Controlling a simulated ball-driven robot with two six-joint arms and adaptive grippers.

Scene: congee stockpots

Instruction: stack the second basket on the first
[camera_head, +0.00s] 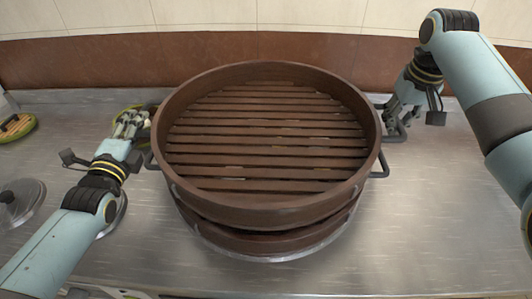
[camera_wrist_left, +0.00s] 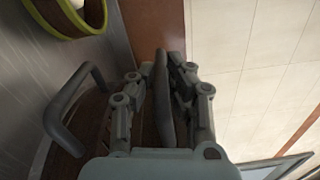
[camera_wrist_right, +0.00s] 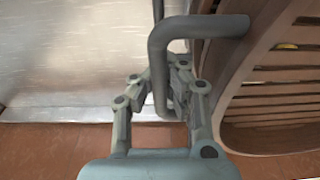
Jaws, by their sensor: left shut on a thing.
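A large brown round basket (camera_head: 265,207) with a slatted floor sits above a second brown basket (camera_head: 285,241), roughly centred on it. Whether their rims touch all round I cannot tell. My left gripper (camera_head: 133,122) is at the upper basket's left side. In the left wrist view its fingers (camera_wrist_left: 163,85) are shut on a grey handle bar (camera_wrist_left: 163,110). Another grey handle (camera_wrist_left: 62,110) shows beside it. My right gripper (camera_head: 399,112) is at the right side. In the right wrist view its fingers (camera_wrist_right: 160,88) stand apart around a bent grey handle (camera_wrist_right: 205,26), with a gap beside the bar.
A metal rim (camera_head: 270,258) shows under the baskets. A metal lid (camera_head: 20,202) and a green-rimmed round item (camera_head: 16,128) lie at the left. Another green-rimmed container (camera_wrist_left: 85,30) is near my left gripper. The steel counter (camera_head: 450,225) is clear at the right.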

